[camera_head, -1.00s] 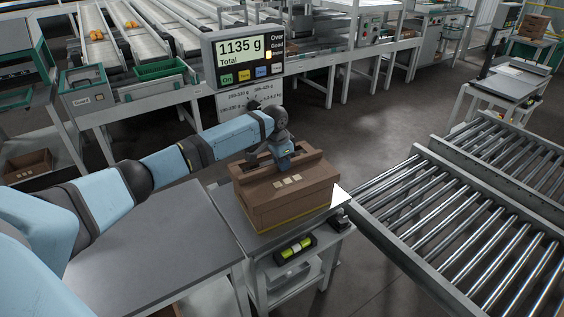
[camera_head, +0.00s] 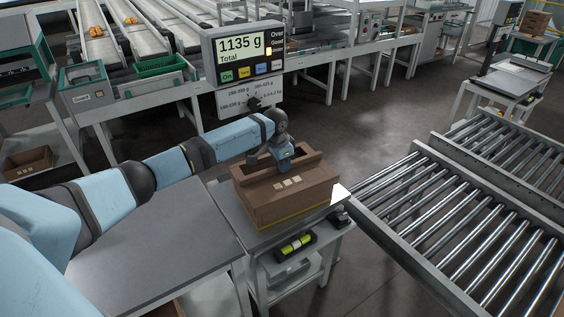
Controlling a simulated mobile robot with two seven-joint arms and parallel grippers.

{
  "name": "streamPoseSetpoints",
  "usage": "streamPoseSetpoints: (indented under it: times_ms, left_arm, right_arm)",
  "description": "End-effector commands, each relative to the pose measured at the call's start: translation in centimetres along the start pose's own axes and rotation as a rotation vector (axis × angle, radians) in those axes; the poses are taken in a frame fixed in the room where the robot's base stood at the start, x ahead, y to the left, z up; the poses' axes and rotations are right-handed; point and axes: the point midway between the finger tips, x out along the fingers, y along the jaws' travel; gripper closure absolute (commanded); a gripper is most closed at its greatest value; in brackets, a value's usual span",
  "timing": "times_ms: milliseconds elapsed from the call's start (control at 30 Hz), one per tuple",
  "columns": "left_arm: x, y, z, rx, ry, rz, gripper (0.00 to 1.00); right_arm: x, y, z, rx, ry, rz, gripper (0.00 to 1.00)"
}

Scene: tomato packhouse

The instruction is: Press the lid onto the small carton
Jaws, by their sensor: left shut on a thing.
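The small carton (camera_head: 292,211) is a brown cardboard box standing upright on the small grey stand in the middle of the camera_head view. The brown lid (camera_head: 310,178) lies over its top, with pale square marks near its front edge. I cannot tell whether it is fully seated. My left gripper (camera_head: 284,166) points down at the middle of the carton top, shut on the lid. The arm and wrist hide the back of the top, and the fingertips are hard to make out. My right gripper is out of view.
A scale display (camera_head: 246,46) reading 1135 g stands behind the carton. A grey table (camera_head: 150,245) is at the left front, and a roller conveyor (camera_head: 455,215) is at the right. A yellow-green level-like item (camera_head: 296,245) sits on the stand's front. Open floor lies behind the carton.

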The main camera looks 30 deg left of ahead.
Motion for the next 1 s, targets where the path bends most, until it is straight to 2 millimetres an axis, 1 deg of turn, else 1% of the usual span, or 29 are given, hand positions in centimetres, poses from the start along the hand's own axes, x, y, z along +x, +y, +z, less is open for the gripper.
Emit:
streamPoseSetpoints:
  times_ms: [600, 1000]
  left_arm:
    - [1.2, 0.0, 0.2, -0.001, 0.000, 0.000, 1.00]
    - [1.3, 0.0, 0.2, 0.000, 0.000, 0.000, 1.00]
  right_arm:
    - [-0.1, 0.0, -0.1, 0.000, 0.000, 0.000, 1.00]
    - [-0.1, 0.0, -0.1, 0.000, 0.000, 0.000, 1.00]
